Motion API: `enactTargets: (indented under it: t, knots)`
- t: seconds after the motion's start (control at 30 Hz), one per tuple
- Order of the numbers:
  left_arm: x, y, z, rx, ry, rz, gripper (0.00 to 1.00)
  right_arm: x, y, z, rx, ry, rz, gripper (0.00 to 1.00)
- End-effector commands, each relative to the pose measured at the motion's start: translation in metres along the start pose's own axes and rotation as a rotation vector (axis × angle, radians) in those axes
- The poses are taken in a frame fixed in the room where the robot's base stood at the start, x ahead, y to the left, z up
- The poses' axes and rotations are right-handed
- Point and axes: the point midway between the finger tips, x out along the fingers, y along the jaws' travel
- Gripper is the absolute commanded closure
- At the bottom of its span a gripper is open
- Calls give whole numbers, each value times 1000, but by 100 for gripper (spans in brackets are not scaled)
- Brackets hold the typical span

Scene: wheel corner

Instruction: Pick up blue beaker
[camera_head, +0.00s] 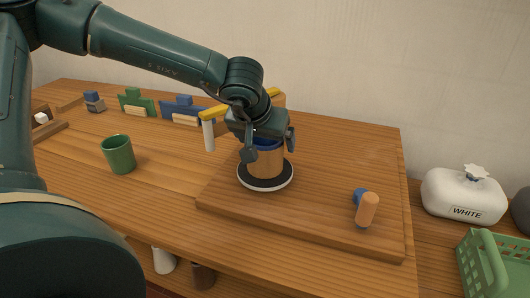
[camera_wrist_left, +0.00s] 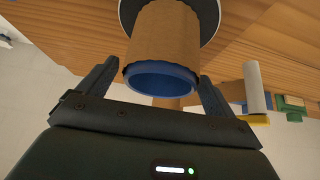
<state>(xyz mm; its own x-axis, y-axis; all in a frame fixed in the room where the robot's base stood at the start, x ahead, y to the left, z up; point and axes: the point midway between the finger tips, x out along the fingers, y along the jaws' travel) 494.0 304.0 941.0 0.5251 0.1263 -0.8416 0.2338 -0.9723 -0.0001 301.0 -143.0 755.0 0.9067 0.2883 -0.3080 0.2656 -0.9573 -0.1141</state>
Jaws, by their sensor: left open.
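The blue beaker (camera_head: 265,163) has a tan band around its side and a blue rim and inside. It stands upright on a round black disc with a white edge (camera_head: 284,182). My left gripper (camera_head: 270,148) is over the beaker's top, open, with one finger on each side of it. In the left wrist view the open left gripper (camera_wrist_left: 156,88) has the beaker (camera_wrist_left: 165,45) between its fingers, its blue mouth towards the palm. I cannot tell whether a finger touches it. My right gripper is not in view.
The disc is on a raised wooden board (camera_head: 320,222). A green cup (camera_head: 118,154) stands to the left. A yellow-topped white post (camera_head: 209,134) is close behind the gripper. A wooden-handled blue tool (camera_head: 366,208) is at right. A white jar (camera_head: 464,194) and green basket (camera_head: 487,262) stand further right.

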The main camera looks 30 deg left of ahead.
Motion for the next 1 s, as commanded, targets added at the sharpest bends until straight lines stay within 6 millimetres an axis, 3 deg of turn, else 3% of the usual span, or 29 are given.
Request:
enactTargets:
  t: [0.1,0.8,1.0]
  knots:
    - [0,0,0,0,1,0,9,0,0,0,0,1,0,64]
    - [-1,0,-1,0,2,1,66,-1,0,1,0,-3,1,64]
    - [-3,0,-2,0,3,1,67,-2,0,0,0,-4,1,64]
